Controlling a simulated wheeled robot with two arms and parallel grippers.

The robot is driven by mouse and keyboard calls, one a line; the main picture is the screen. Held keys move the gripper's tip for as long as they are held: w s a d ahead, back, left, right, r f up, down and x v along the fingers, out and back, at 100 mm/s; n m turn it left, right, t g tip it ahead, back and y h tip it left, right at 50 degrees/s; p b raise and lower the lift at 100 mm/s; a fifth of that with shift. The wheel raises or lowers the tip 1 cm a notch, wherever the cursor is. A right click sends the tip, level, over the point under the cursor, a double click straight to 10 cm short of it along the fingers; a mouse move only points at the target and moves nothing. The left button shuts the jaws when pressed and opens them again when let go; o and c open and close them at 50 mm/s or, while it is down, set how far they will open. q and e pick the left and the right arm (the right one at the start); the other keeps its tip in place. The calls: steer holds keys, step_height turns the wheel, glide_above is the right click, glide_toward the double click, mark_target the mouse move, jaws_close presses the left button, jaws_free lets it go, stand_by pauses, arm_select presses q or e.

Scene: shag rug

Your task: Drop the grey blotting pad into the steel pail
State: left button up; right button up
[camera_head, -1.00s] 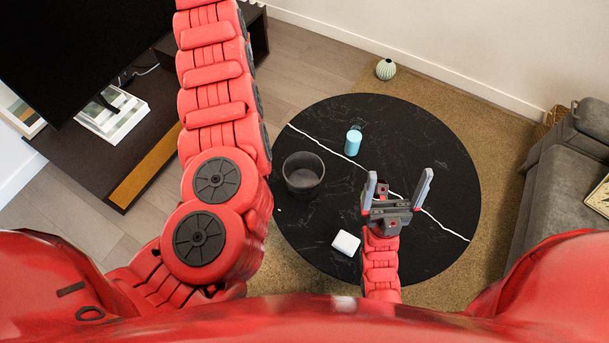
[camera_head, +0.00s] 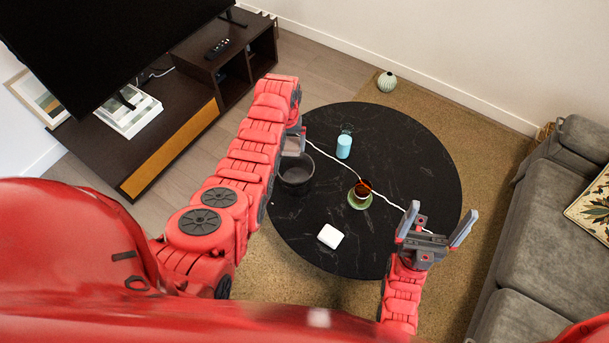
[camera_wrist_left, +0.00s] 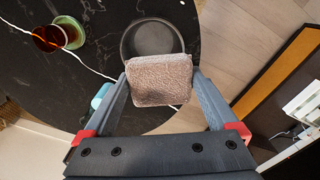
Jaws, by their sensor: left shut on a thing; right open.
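The grey blotting pad (camera_wrist_left: 160,80) is pinched between the two fingers of my left gripper (camera_wrist_left: 158,88). In the head view the pad (camera_head: 292,146) shows as a small grey patch at the end of my left arm, just behind the pail's far rim. The dark grey steel pail (camera_head: 297,178) stands upright on the left part of the black round table. In the left wrist view the pad hides the lower part of the pail (camera_wrist_left: 152,38). The pad is outside the pail, apparently above its rim. My right gripper (camera_head: 438,218) is open and empty over the table's right side.
A light blue canister (camera_head: 344,147), an amber glass (camera_head: 362,187) on a green saucer (camera_head: 360,203) and a white square item (camera_head: 330,236) stand on the black table (camera_head: 410,150). A TV cabinet (camera_head: 190,95) is at left, a grey sofa (camera_head: 545,230) at right.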

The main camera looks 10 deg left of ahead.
arm_select(q)
steer(key=shift+a+f+b, duration=0.1)
steer(key=shift+f+b, duration=2)
steer(key=shift+f, duration=1.1)
steer(key=shift+r, duration=0.1)
steer(key=o, duration=0.8)
steer(key=shift+o, duration=0.2)
step_height(320, 180, up, 11)
steer(key=shift+w+f, duration=0.1)
steer(key=shift+f, duration=0.05)
step_height(320, 180, up, 7)
steer(key=p, duration=0.6)
steer(key=shift+f, duration=0.1)
